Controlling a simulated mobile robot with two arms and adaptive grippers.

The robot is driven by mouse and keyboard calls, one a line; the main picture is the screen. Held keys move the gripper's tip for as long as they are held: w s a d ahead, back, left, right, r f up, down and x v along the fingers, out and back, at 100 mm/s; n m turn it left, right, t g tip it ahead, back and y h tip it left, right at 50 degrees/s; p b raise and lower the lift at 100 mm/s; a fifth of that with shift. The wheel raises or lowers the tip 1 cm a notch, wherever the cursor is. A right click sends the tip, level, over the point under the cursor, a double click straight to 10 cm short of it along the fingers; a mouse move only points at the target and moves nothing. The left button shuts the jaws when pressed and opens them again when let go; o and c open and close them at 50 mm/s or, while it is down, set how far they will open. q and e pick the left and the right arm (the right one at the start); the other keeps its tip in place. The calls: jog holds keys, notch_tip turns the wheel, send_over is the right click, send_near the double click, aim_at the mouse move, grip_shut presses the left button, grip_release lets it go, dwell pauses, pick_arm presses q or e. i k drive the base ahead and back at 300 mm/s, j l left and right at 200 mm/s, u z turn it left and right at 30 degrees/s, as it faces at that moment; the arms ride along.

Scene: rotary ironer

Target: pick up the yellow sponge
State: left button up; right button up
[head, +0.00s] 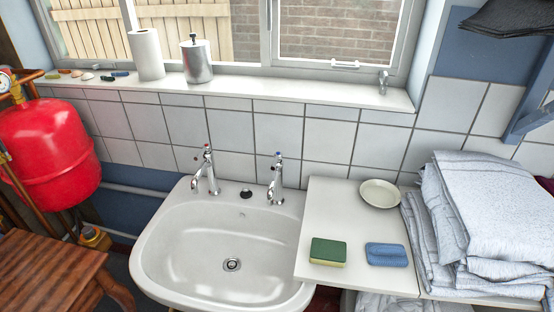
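The yellow sponge (327,253) lies on the white counter (335,206) to the right of the sink, near the counter's front edge. Its top is a dark green scouring layer, and the yellow shows along its front side. Neither of my grippers is in the head view. Nothing touches or covers the sponge.
A folded blue cloth (386,254) lies just right of the sponge. A pale dish (380,193) sits behind them. Folded towels (490,215) are stacked at the right. The white sink (170,255) with two taps is at the left. The counter's middle is clear.

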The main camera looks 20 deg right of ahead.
aim_at(324, 252)
jog(key=z, duration=1)
